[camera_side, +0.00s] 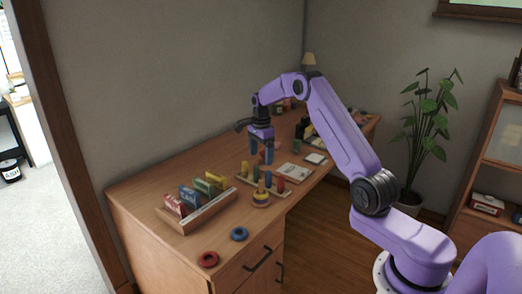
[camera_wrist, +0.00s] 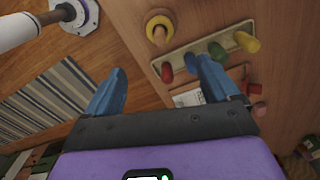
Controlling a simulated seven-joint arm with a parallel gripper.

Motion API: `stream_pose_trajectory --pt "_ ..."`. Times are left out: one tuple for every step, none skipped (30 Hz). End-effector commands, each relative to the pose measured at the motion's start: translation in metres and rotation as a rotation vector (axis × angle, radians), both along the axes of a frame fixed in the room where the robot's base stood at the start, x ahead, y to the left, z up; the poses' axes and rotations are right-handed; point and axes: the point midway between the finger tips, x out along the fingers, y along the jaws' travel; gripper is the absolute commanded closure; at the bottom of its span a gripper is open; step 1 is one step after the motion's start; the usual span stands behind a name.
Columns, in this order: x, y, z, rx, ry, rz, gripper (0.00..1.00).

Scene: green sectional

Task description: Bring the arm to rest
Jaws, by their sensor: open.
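My purple arm reaches over the wooden desk (camera_side: 150,193) in the side view. My gripper (camera_side: 262,160) points down with two blue fingers and hangs above the desk, behind the peg board. In the wrist view the fingers of my gripper (camera_wrist: 162,72) are spread apart, and nothing is held between them. The peg board (camera_side: 244,179) carries several coloured pegs; it also shows in the wrist view (camera_wrist: 222,46), at the upper right. I cannot tell the exact height of the fingertips above the desk.
A yellow ring stacker (camera_side: 261,200) stands in front of the peg board. A wooden rack (camera_side: 205,215) holds several coloured boxes. A red ring (camera_side: 208,259) and a blue ring (camera_side: 239,234) lie near the front edge. A potted plant (camera_side: 427,118) stands right of the desk.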

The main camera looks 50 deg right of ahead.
Motion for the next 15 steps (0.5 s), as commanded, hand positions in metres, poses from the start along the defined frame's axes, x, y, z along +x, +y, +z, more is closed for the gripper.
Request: stream_pose_trajectory --pt "0.0003 -0.0002 0.0061 -0.001 -0.002 0.000 0.12" --pt "0.0003 -0.0002 0.0084 -0.001 -0.002 0.000 0.12" --pt "0.0002 -0.0001 0.0108 -0.001 -0.002 0.000 0.12" --pt "0.0001 -0.0001 0.0121 0.000 -0.001 0.000 0.12" --pt "-0.0001 -0.0001 0.0131 0.000 0.000 0.000 0.12" --pt "-0.0003 0.0000 0.0141 0.000 0.001 0.000 0.12" --pt "-0.0004 0.0000 0.0145 0.000 0.001 0.000 0.12" --pt "-0.0004 0.0000 0.0148 0.000 0.001 0.000 0.12" --pt "-0.0004 0.0000 0.0149 0.000 0.001 0.000 0.12" --pt "-0.0004 0.0000 0.0149 0.000 0.001 0.000 0.12" --pt "-0.0004 0.0000 0.0149 0.000 0.001 0.000 0.12" --pt "-0.0004 0.0000 0.0148 0.000 0.001 0.000 0.12" --pt "-0.0003 0.0000 0.0148 0.000 0.001 0.000 0.12" --pt "-0.0003 0.0000 0.0148 0.000 0.001 0.000 0.12" --pt "-0.0003 0.0001 0.0147 0.000 0.001 0.000 0.12"
